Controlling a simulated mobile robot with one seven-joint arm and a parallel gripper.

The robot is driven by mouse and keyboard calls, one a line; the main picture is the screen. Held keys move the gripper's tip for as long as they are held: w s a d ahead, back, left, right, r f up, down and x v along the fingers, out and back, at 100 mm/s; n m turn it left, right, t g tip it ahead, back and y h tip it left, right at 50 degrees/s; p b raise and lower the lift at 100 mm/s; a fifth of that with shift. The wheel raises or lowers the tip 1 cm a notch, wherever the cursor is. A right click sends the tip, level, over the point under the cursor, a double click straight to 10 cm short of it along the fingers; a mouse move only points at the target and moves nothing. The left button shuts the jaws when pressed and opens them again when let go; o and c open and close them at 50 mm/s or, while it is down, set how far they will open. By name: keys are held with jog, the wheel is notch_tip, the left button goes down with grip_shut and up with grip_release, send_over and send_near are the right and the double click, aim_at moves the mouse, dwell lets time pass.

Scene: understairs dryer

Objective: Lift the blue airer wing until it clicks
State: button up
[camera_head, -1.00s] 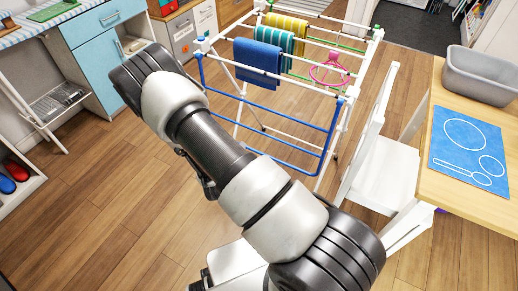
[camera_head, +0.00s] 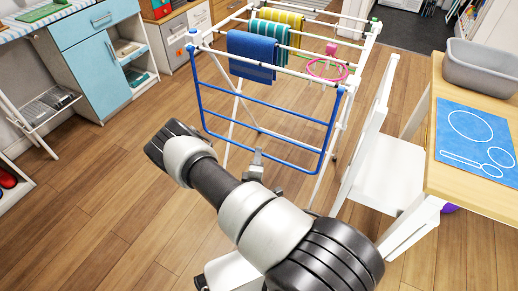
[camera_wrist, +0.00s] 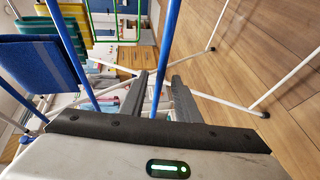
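The blue airer wing (camera_head: 262,107) hangs down from the near end of the white clothes airer (camera_head: 365,45) in the head view. My gripper (camera_head: 256,158) is beside the wing's bottom bar, partly hidden by my arm. In the wrist view my gripper (camera_wrist: 160,78) is open, its two dark fingers apart. One blue bar (camera_wrist: 167,55) runs between the fingers in the picture; contact cannot be told. Another blue bar (camera_wrist: 74,52) passes left of the fingers.
Blue (camera_head: 252,55), teal-striped and yellow-striped cloths and a pink ring hanger (camera_head: 328,68) hang on the airer. A white chair (camera_head: 378,165) and a table (camera_head: 435,165) with a grey tub (camera_head: 488,68) stand right. Floor left of my arm is clear.

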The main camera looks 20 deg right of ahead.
jog(key=b+x, duration=0.1)
jog(key=x, duration=0.6)
jog(key=shift+w, duration=0.2)
jog(key=shift+d, duration=0.15)
grip_shut()
